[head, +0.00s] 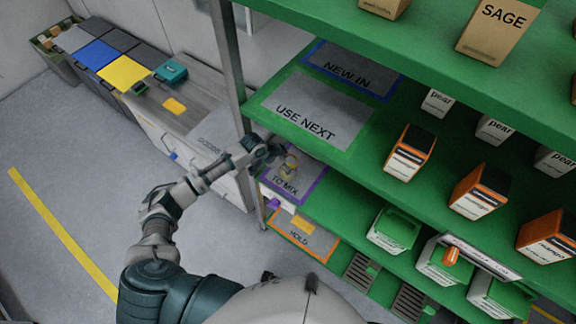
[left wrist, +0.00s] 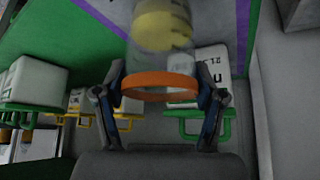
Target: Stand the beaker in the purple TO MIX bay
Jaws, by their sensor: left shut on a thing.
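The beaker (left wrist: 160,50) is clear with yellow contents and an orange band, seen in the left wrist view between the two fingers of my left gripper (left wrist: 160,100). The gripper is shut on it. In the head view the beaker (head: 290,164) shows small at the tip of my left gripper (head: 278,156), over the purple-edged TO MIX bay (head: 309,187) on the green shelf. I cannot tell whether its base touches the bay. My right gripper is not in view.
The USE NEXT bay (head: 320,105) and NEW IN bay (head: 352,68) lie on the shelf level above and look empty. The orange-edged HOLD bay (head: 290,240) is below. Boxes (head: 410,152) fill the shelves to the right.

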